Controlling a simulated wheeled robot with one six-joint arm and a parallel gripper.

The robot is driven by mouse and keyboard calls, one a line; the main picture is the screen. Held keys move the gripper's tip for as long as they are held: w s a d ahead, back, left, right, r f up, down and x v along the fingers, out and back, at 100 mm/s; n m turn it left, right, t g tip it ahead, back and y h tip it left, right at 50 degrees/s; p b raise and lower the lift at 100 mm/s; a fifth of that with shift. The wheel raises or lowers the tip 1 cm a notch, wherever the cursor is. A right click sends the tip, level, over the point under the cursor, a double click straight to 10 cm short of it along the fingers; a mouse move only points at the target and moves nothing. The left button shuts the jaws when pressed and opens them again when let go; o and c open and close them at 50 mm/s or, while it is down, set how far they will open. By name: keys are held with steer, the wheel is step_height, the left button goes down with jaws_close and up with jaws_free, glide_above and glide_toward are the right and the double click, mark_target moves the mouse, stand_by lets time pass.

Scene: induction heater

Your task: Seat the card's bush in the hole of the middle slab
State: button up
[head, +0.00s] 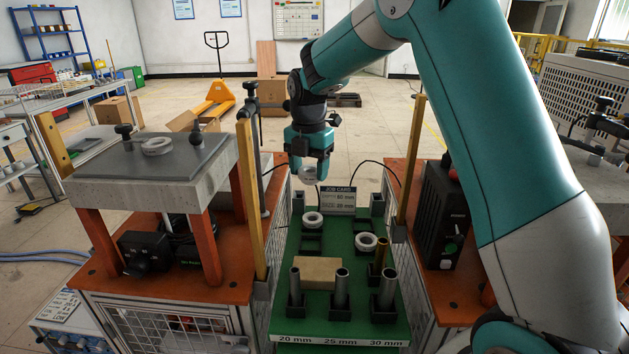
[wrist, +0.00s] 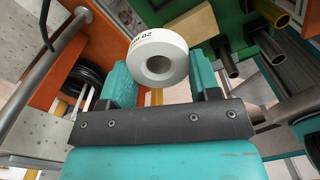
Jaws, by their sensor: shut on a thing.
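My gripper (head: 306,170) hangs above the far end of the green rack, behind the job card (head: 338,197). Its teal fingers (wrist: 160,84) are shut on a white ring-shaped bush (wrist: 178,47) marked "20" in the wrist view. The bush also shows below the gripper in the head view (head: 304,176). The card's small text is hard to read. A grey slab (head: 103,173) on orange legs stands at the left, with a pale ring (head: 157,146) on top. Another slab (head: 615,172) shows partly at the right, behind my arm. I cannot tell which slab is the middle one.
The green rack (head: 286,325), labelled 20, 25 and 30 mm, holds two more white bushes (head: 313,219) (head: 366,241), several upright tubes (head: 341,290) and a tan block (head: 318,272). Yellow posts (head: 251,205) (head: 411,160) and a black control box (head: 441,215) stand beside it.

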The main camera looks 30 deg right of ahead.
step_height(320, 180, up, 8)
steer(key=p, duration=0.7)
steer(key=shift+f, duration=0.1)
